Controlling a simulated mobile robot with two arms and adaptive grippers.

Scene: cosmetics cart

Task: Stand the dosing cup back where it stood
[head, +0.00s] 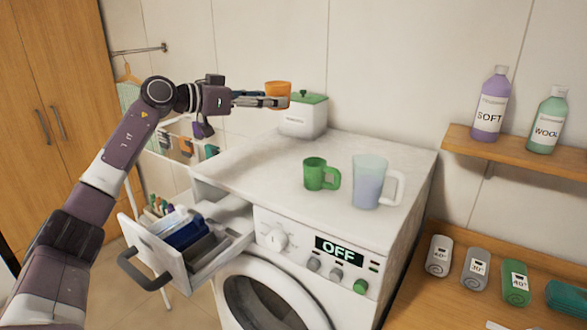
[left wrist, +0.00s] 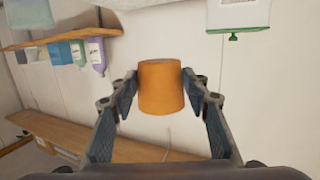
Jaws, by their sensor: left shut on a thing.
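My left gripper (head: 272,97) is shut on a small orange cup (head: 278,92), which I take as the dosing cup. It holds the cup in the air, roughly upright, above and behind the washing machine's left back part. The left wrist view, which looks upside down, shows the orange cup (left wrist: 161,87) between the two fingers of the left gripper (left wrist: 160,95). My right gripper is not in view.
A green mug (head: 316,174) and a clear jug (head: 368,184) with bluish liquid stand on the machine top. A white box with a green lid (head: 303,117) stands behind. A shelf (head: 520,150) holds two bottles. Rolled towels (head: 476,268) lie on the right counter.

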